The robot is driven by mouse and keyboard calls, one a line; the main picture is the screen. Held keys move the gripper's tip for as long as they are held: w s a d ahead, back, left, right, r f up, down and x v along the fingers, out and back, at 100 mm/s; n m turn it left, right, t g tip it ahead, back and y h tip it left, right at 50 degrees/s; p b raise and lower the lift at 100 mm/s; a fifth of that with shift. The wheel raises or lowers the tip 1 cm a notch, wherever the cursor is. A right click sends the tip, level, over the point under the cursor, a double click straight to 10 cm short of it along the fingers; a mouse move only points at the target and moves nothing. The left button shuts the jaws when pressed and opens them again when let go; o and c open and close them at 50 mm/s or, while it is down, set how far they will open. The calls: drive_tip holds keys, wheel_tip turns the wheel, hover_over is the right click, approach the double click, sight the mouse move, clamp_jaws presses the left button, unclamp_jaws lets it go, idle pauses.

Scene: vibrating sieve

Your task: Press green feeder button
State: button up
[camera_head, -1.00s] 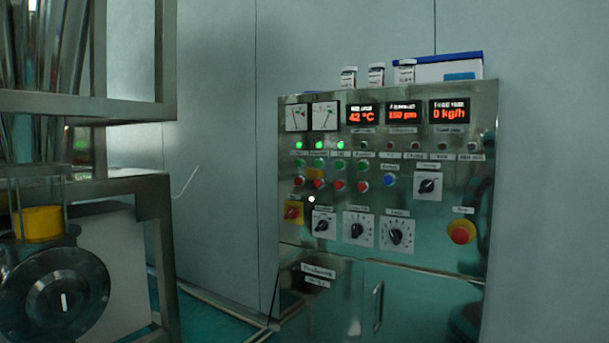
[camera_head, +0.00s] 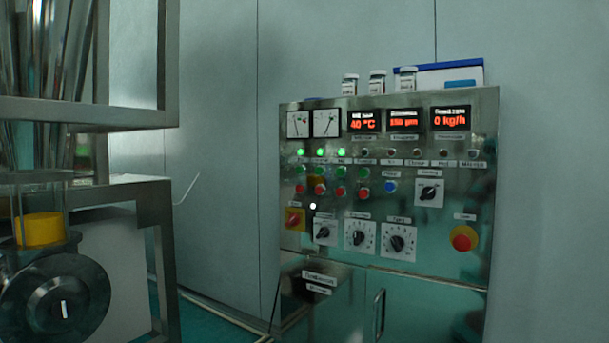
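A steel control panel (camera_head: 460,190) stands at centre right, facing me. A row of several green push buttons runs across its left half, with red buttons below. The rightmost green button (camera_head: 363,173) sits above a red button (camera_head: 363,194). The small labels are too blurred to tell for sure which green button is the feeder's. Three green lamps above the row are lit, and the lamp (camera_head: 364,152) above the rightmost green button looks dark. The right display (camera_head: 450,118) reads 0 kg/h. My gripper is not in view.
A red-and-yellow emergency stop (camera_head: 464,238) is at the panel's lower right. Rotary knobs (camera_head: 360,236) line its lower part. Small jars (camera_head: 377,82) and a white-and-blue box (camera_head: 438,74) stand on top. A steel frame (camera_head: 140,112) with machinery fills the left side.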

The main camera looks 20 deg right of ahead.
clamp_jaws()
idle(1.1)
